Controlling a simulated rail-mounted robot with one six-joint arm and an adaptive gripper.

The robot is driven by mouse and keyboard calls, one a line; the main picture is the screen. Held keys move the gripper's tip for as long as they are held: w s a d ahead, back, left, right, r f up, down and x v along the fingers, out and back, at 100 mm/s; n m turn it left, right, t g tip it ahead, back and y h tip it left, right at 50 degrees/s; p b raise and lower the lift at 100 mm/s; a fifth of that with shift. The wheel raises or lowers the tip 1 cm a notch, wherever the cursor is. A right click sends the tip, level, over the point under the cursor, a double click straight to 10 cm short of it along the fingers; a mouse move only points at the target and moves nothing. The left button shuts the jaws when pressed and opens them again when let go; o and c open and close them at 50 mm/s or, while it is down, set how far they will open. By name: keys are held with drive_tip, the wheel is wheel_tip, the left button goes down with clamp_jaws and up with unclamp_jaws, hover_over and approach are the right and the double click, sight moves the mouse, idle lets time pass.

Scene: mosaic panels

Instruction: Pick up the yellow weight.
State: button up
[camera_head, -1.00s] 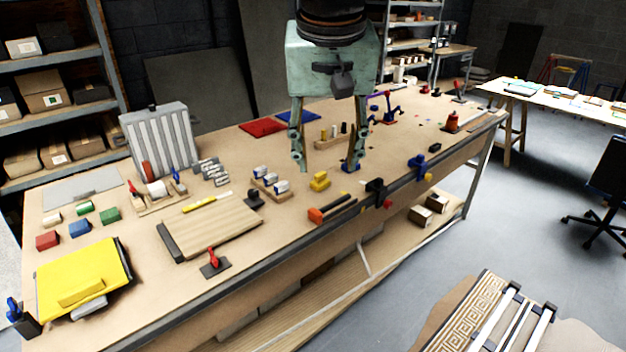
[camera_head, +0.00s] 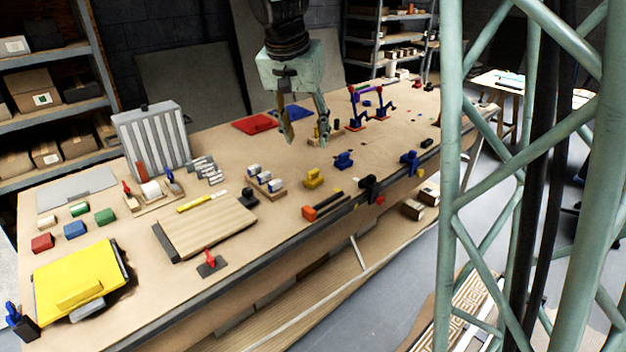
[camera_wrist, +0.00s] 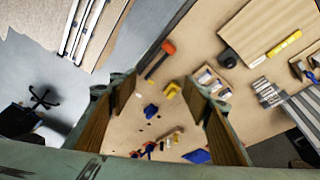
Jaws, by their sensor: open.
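The yellow weight (camera_head: 313,179) sits on the workbench, right of the rack with white-topped pieces. It also shows in the wrist view (camera_wrist: 172,91), between my fingers in the picture and below them. My gripper (camera_head: 306,138) is open and empty, with its fingers pointing down. It hangs over the bench, above and slightly left of the weight in the head picture. In the wrist view the two fingers (camera_wrist: 161,84) are spread wide, clear of the weight.
A similar blue piece (camera_head: 344,160) stands right of the weight. The white-topped rack (camera_head: 266,181) is to its left. An orange-headed hammer (camera_head: 322,206) lies near the bench's front edge. A small wooden block holder (camera_head: 318,141) is behind. My green lattice column fills the right.

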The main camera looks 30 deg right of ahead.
drive_tip(key=w+d+f+m+p, duration=0.1)
drive_tip(key=w+d+f, duration=0.1)
drive_tip(key=w+f, duration=0.3)
drive_tip(key=w+d+f+m+p, duration=0.1)
drive_tip(key=w+d+f+m, duration=0.15)
drive_tip(key=w, duration=0.45)
drive_tip(key=m+h, duration=0.1)
drive_tip(key=m, duration=0.1)
approach(312, 172)
drive_tip(key=shift+w+a+r+n+g+p, duration=0.1)
drive_tip(key=shift+a+r+n+g+p, duration=0.15)
drive_tip(key=shift+a+r+g+p, duration=0.2)
drive_tip(key=shift+x, duration=4.25)
drive_tip(key=shift+d, duration=0.15)
drive_tip(key=shift+p+x, duration=0.55)
drive_tip(key=shift+x, duration=2)
drive_tip(key=shift+w+d, duration=0.1)
drive_tip(key=shift+w, duration=0.1)
drive_tip(key=shift+c, duration=0.7)
drive_tip(key=shift+r, duration=0.1)
drive_tip(key=c, duration=1.3)
